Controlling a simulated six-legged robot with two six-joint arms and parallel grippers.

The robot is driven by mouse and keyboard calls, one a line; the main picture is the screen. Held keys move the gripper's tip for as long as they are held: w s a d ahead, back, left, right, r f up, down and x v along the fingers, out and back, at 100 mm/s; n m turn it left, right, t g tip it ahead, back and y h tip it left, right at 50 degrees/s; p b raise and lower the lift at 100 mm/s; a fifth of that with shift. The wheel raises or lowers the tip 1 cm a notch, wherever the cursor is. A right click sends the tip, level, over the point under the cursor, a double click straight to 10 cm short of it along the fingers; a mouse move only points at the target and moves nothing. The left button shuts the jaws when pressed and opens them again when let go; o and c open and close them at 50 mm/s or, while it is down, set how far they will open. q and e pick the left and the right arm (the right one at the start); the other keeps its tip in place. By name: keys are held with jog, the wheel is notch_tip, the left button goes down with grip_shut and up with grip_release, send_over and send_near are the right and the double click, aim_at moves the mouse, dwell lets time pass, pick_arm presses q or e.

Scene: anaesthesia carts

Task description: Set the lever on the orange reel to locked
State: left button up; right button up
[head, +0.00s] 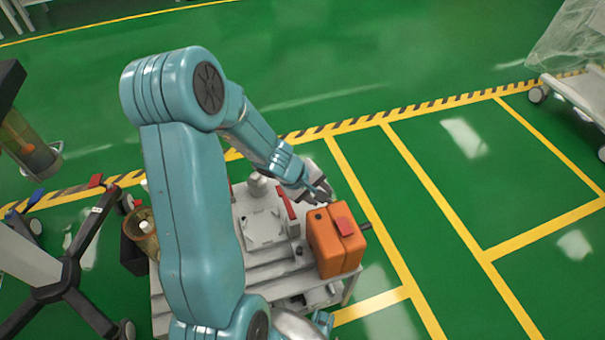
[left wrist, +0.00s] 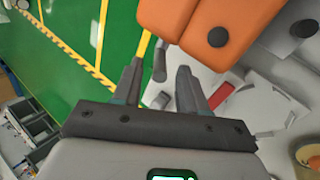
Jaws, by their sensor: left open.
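The orange reel (head: 326,251) is a boxy orange housing at the right front of a grey cart, with a red patch on top and a short dark rod (head: 365,226) sticking out on its right. In the left wrist view the orange housing (left wrist: 190,22) fills the top, with a dark round knob on it. A grey rod (left wrist: 160,62) shows beside the housing, in line with the gap between my fingers; I cannot tell whether it is the lever. My left gripper (head: 321,188) is open, just behind the reel; its fingers (left wrist: 159,82) hold nothing visible.
The grey cart (head: 268,268) carries white and red parts left of the reel. A dark-legged wheeled stand (head: 72,270) is at left, and a draped wheeled cart (head: 575,95) at top right. Green floor with yellow lines is clear right of the cart.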

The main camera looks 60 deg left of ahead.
pick_arm(q)
jog(key=p+v, duration=0.6)
jog(key=v, duration=0.7)
jog(key=shift+s+r, duration=0.15)
jog(key=shift+r, duration=0.1)
jog(key=shift+a, duration=0.1)
